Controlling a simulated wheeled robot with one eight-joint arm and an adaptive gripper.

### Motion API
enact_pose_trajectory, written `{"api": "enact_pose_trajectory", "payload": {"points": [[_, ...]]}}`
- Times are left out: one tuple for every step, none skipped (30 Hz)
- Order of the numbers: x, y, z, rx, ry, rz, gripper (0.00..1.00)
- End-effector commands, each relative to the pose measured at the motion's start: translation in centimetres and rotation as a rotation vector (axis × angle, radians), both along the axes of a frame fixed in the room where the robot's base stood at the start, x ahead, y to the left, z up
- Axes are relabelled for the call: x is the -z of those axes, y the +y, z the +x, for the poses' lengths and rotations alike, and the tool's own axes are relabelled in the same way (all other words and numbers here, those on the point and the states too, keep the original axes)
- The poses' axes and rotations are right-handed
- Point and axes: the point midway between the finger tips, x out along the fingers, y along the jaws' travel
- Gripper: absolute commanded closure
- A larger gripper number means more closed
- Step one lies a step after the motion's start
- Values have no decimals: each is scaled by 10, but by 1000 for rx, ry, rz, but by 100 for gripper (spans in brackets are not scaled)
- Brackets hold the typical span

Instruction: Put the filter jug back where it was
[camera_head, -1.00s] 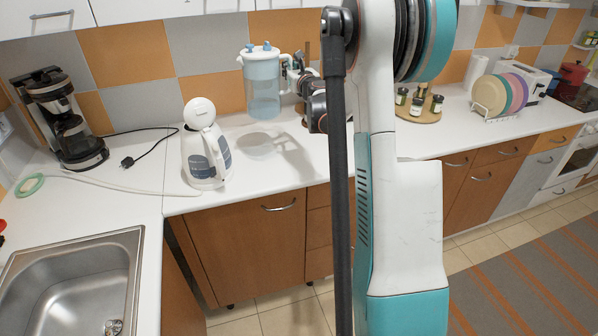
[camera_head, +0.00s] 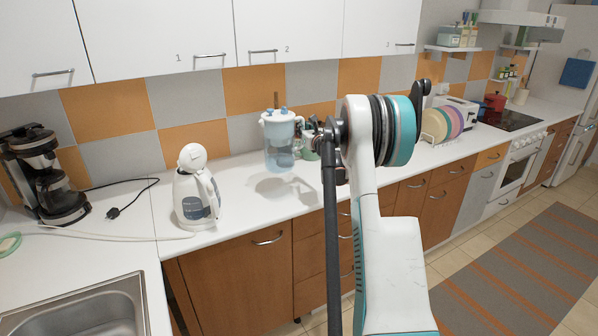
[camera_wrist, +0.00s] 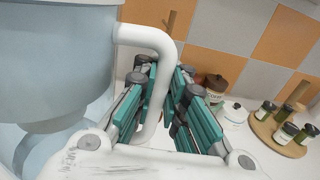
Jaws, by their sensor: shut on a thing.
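The filter jug (camera_head: 279,140), pale blue and see-through with a white lid, is upright in the air above the white counter, with its shadow on the worktop below it. My gripper (camera_head: 308,140) is at the jug's right side in the head view. In the wrist view the teal fingers of my gripper (camera_wrist: 165,90) are closed around the white handle (camera_wrist: 148,38) of the jug (camera_wrist: 60,70). The jug's body fills the left of that view and its base is partly out of frame.
A white kettle (camera_head: 197,190) and a coffee maker (camera_head: 45,178) stand left on the counter (camera_head: 240,215). Several spice jars stand on a round wooden board (camera_wrist: 277,138) to the right. White wall cupboards (camera_head: 290,28) hang above. The worktop below the jug looks clear.

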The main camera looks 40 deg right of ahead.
Motion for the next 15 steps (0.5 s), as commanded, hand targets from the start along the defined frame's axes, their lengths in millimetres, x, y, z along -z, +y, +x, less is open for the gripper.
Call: {"api": "enact_pose_trajectory", "payload": {"points": [[12, 0, 0, 0, -2, 3, 100], [19, 0, 0, 0, -2, 3, 100], [27, 0, 0, 0, -2, 3, 100], [33, 0, 0, 0, -2, 3, 100], [39, 0, 0, 0, -2, 3, 100], [48, 0, 0, 0, -2, 3, 100], [54, 0, 0, 0, -2, 3, 100], [60, 0, 0, 0, -2, 3, 100], [68, 0, 0, 0, -2, 3, 100], [73, 0, 0, 0, -2, 3, 100], [78, 0, 0, 0, -2, 3, 100], [84, 0, 0, 0, -2, 3, 100], [88, 0, 0, 0, -2, 3, 100], [91, 0, 0, 0, -2, 3, 100], [96, 0, 0, 0, -2, 3, 100]]}}
